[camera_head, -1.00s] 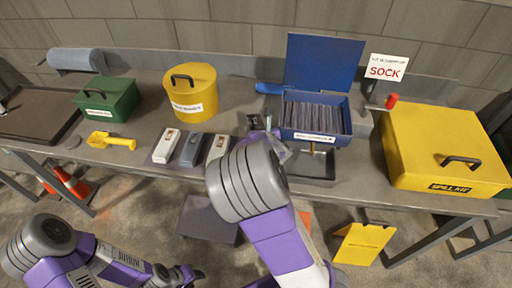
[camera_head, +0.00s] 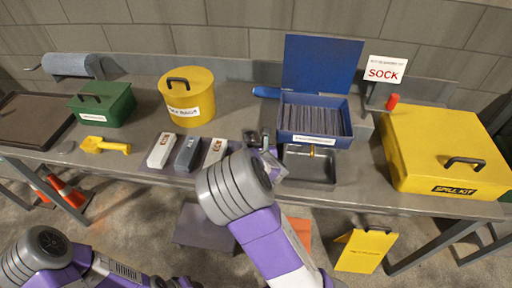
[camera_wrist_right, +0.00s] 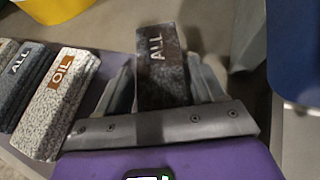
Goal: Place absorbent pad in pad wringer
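My right gripper (camera_wrist_right: 162,88) is shut on a dark absorbent pad (camera_wrist_right: 160,62) marked ALL, which stands out between its two fingers. In the head view the right gripper (camera_head: 266,150) is at the table's front, partly hidden by my own wrist, with the dark pad (camera_head: 264,138) at its tip. Just right of it, in front of the blue box, is a shallow grey metal tray (camera_head: 324,171) with a small brass-coloured part, possibly the pad wringer. My left gripper (camera_head: 184,283) barely shows at the bottom edge; its fingers cannot be made out.
Three pads (camera_head: 187,152) lie in a row left of my right gripper. A blue box (camera_head: 316,138) with its lid up stands behind the tray. A yellow spill kit case (camera_head: 440,135) is at the right. A yellow tub (camera_head: 188,98) and green box (camera_head: 102,104) stand at the left.

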